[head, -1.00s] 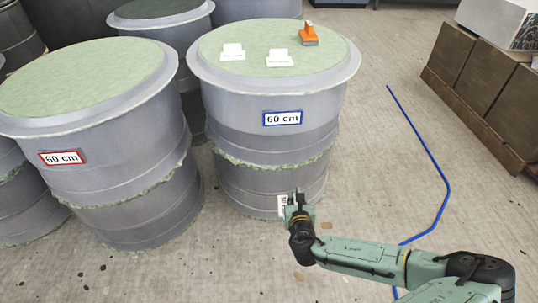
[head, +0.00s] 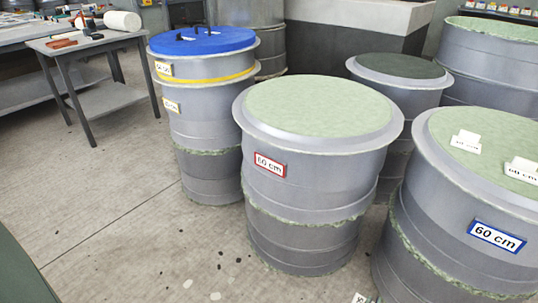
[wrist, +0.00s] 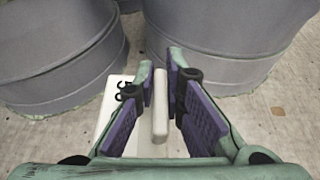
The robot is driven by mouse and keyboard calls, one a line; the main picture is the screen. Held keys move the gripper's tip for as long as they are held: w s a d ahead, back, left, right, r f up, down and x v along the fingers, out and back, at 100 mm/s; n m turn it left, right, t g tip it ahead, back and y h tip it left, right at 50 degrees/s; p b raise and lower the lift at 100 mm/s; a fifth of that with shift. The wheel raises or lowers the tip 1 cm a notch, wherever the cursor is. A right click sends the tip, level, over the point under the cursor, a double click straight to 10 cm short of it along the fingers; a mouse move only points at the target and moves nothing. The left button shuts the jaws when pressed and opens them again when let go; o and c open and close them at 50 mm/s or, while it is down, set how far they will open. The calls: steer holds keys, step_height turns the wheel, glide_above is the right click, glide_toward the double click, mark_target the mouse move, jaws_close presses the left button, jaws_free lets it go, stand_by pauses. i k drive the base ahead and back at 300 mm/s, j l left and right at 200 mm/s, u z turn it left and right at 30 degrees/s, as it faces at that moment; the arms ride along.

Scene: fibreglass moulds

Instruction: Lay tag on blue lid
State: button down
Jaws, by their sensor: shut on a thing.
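The blue lid (head: 185,47) lies on top of a grey drum at the back left and has dark handles on it. My gripper (wrist: 163,72) is shut on the white upright grip of a tag (wrist: 160,112) in the wrist view. The tag's white plate with dark print shows lower left of the fingers, partly hidden by one of them. In the head view only a corner of the tag (head: 359,298) shows at the bottom edge, far from the blue lid.
A drum with a red-framed label (head: 270,165) and pale green top stands in the middle. A drum with a blue-framed label (head: 497,236) at right bears white tags (head: 466,140). A work table (head: 85,42) stands left. The floor at left is clear.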

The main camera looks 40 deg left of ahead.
mark_target(224, 38)
steer(key=i+j+u, duration=0.15)
steer(key=j+u, duration=0.3)
steer(key=i+j+u, duration=0.25)
steer(key=u, duration=0.15)
steer(key=j, duration=0.1)
